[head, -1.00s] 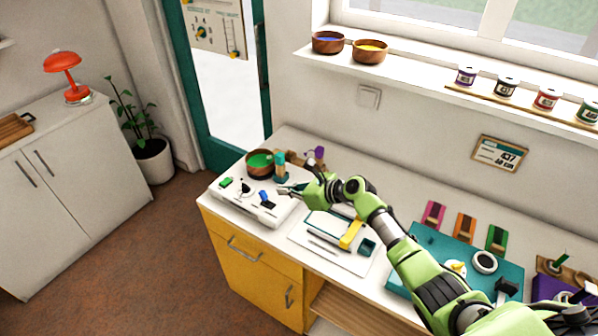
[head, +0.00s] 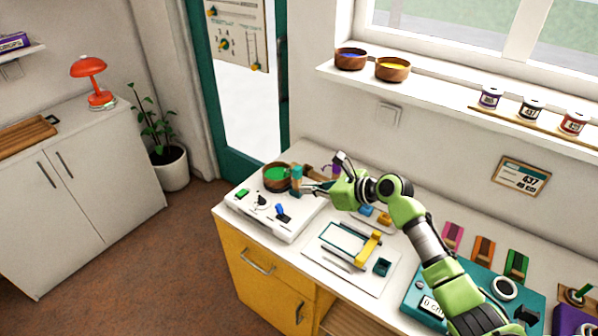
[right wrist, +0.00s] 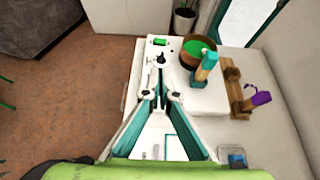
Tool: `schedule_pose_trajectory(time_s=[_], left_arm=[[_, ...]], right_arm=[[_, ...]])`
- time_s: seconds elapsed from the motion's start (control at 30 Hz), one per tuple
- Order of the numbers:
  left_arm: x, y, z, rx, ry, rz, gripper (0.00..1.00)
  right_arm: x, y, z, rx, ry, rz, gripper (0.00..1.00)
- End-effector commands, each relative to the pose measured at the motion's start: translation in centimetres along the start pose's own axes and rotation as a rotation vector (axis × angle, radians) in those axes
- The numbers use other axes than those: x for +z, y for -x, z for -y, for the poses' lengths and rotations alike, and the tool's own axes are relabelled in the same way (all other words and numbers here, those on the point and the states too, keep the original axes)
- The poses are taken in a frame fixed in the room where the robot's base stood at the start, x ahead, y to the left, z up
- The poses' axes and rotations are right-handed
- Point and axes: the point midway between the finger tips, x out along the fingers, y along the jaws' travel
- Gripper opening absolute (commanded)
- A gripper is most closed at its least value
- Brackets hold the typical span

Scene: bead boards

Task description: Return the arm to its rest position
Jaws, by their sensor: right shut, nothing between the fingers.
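My right arm (head: 436,250) in lime green and grey reaches in from the lower right over the white worktop. Its gripper (head: 306,188) is shut and empty, raised above the right rear side of a white box-shaped device (head: 246,216) with green, black and blue controls. In the right wrist view the closed gripper fingers (right wrist: 161,82) point at the device's far part, with a green button (right wrist: 159,41) past the tips. My left gripper is not in view.
A wooden bowl of green beads (head: 277,176) and a teal-topped bottle (head: 297,180) stand close to the gripper. The window sill (head: 430,90) holds bowls and jars.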

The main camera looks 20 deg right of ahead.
Motion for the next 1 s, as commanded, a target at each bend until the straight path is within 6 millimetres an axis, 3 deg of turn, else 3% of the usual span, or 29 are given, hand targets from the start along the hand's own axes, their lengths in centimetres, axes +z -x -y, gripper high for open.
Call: schedule_pose_trajectory(time_s=[0.13, 0.23, 0.37, 0.47, 0.6, 0.8, 1.0], left_arm=[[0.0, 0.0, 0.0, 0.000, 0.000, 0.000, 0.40], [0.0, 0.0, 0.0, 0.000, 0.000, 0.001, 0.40], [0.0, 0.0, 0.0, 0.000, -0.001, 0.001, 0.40], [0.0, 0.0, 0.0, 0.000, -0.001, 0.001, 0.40], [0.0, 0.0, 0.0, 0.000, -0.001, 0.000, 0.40], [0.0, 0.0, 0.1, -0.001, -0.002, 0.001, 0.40], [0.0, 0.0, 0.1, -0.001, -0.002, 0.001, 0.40]], right_arm=[[-0.2, 0.0, -0.2, 0.002, 0.010, -0.003, 0.00], [-1.6, -0.1, -1.7, 0.017, 0.098, -0.032, 0.00], [-5.6, 0.1, -6.0, 0.068, 0.395, -0.116, 0.00], [-9.6, 1.1, -10.1, 0.135, 0.714, -0.195, 0.00], [-14.4, 3.6, -15.1, 0.250, 1.160, -0.287, 0.00], [-19.6, 9.1, -20.5, 0.462, 1.739, -0.387, 0.00], [-22.2, 14.4, -23.0, 0.668, 2.123, -0.447, 0.00]])
